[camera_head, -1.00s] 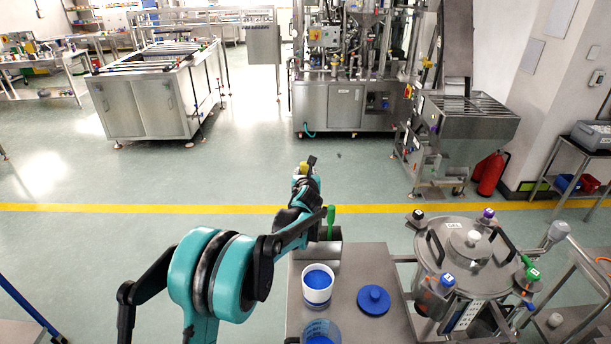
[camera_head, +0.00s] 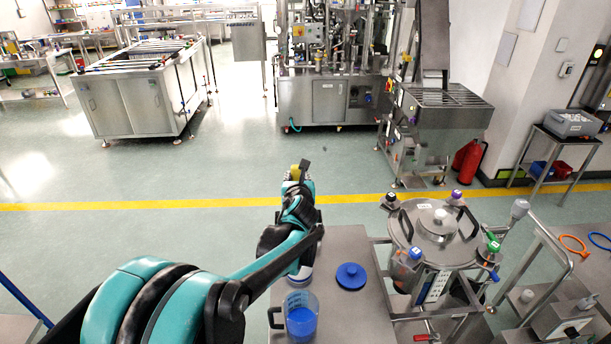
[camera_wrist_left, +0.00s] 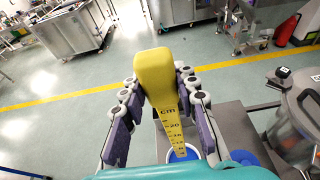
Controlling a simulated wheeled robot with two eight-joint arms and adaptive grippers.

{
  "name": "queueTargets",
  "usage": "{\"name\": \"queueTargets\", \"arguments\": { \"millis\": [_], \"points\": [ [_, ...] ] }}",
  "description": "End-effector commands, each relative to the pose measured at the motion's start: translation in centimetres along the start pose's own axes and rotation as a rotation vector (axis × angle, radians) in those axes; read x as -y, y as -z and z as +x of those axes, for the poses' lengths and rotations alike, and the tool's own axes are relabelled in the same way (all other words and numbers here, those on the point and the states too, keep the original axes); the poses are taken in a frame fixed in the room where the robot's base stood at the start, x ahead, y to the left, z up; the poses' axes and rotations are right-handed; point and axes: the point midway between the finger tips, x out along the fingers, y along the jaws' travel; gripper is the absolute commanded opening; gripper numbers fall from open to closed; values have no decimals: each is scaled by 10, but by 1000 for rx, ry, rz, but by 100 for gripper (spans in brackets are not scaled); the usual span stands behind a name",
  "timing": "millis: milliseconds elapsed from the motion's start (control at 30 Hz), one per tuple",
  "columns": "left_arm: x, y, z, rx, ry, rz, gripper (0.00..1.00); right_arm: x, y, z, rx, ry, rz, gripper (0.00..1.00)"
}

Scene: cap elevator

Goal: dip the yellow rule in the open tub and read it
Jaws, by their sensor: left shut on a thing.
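My left gripper (camera_head: 297,180) is shut on the yellow rule (camera_head: 294,172), whose thick top shows between the fingers in the head view. In the left wrist view the rule (camera_wrist_left: 164,80) hangs down from the gripper (camera_wrist_left: 160,95), with its black cm scale facing the camera. Its lower part lies in line with the open tub (camera_wrist_left: 172,155), which has a white rim and blue contents. I cannot tell whether the tip is in the blue. In the head view my arm hides most of the tub. My right gripper is not in view.
A blue lid (camera_head: 351,277) lies on the steel table (camera_head: 352,322). A clear jug (camera_head: 301,316) with blue liquid stands near the front. A steel vessel (camera_head: 437,237) with coloured knobs stands to the right. The floor beyond the table is clear.

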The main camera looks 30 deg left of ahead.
Motion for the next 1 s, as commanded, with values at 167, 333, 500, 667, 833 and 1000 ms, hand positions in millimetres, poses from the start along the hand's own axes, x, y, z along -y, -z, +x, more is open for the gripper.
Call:
{"name": "queueTargets", "arguments": {
  "millis": [167,333,500,667,833,1000],
  "points": [
    [1,0,0,0,1,0,0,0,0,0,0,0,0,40],
    [1,3,1,0,1,1,0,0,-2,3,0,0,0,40],
    [1,12,4,0,1,1,0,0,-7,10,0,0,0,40],
    [1,24,8,0,1,1,0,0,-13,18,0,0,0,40],
    [1,38,12,0,1,1,0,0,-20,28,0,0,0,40],
    [1,52,16,0,1,1,0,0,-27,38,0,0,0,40]
  ]
}}
